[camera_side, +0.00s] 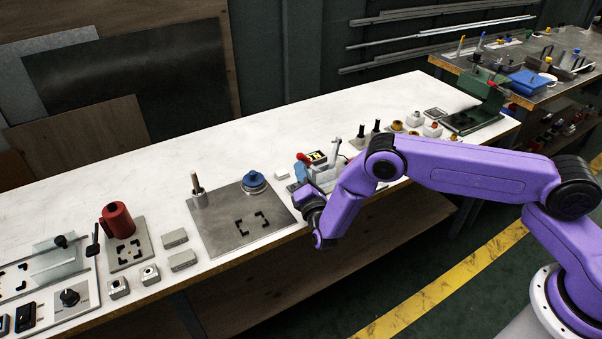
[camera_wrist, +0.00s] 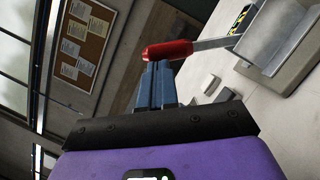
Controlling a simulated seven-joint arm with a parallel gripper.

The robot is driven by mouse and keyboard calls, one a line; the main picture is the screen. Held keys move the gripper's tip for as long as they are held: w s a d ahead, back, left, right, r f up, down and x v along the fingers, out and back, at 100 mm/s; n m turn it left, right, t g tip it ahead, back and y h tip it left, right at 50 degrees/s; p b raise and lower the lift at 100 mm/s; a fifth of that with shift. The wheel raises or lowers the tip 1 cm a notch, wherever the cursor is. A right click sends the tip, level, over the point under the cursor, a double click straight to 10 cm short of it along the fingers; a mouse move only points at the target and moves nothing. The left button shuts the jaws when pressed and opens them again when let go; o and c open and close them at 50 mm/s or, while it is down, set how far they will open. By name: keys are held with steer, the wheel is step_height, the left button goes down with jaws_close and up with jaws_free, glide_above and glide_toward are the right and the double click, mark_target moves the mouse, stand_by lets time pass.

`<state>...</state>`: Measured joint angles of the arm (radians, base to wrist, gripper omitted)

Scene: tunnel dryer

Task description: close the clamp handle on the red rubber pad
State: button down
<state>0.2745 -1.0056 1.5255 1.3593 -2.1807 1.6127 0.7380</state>
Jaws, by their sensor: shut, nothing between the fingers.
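The clamp's red handle grip (camera_wrist: 167,50) lies just beyond my fingertips in the wrist view, on a metal lever (camera_wrist: 215,43) that runs right to a grey metal body (camera_wrist: 285,40). My gripper (camera_wrist: 157,68) is shut and empty, its tips at the handle's underside; I cannot tell whether they touch.
A red cylinder (camera_side: 118,221) stands farther left. Black-handled parts (camera_side: 376,127) stand to the right. The white bench top (camera_side: 290,125) behind is clear.

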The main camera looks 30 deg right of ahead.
mark_target(310, 162)
steer(key=shift+d+r+m, duration=0.15)
steer(key=shift+r+m, duration=0.1)
steer(key=shift+m, duration=0.15)
steer(key=d+r+m, duration=0.1)
steer(key=d+r+m+g, duration=0.1)
steer(key=m, duration=0.1)
steer(key=shift+d+r+m+g, duration=0.25)
steer(key=shift+d+m+g, duration=0.05)
steer(key=shift+d+m, duration=0.6)
steer(key=shift+d+r+m+g, duration=0.25)
steer(key=shift+d+m+g, duration=0.05)
steer(key=shift+d+m, duration=0.55)
steer(key=shift+d+r+m+g, duration=0.25)
steer(key=shift+d+m+g, duration=0.05)
steer(key=shift+d+m, duration=0.6)
steer(key=shift+d, duration=0.15)
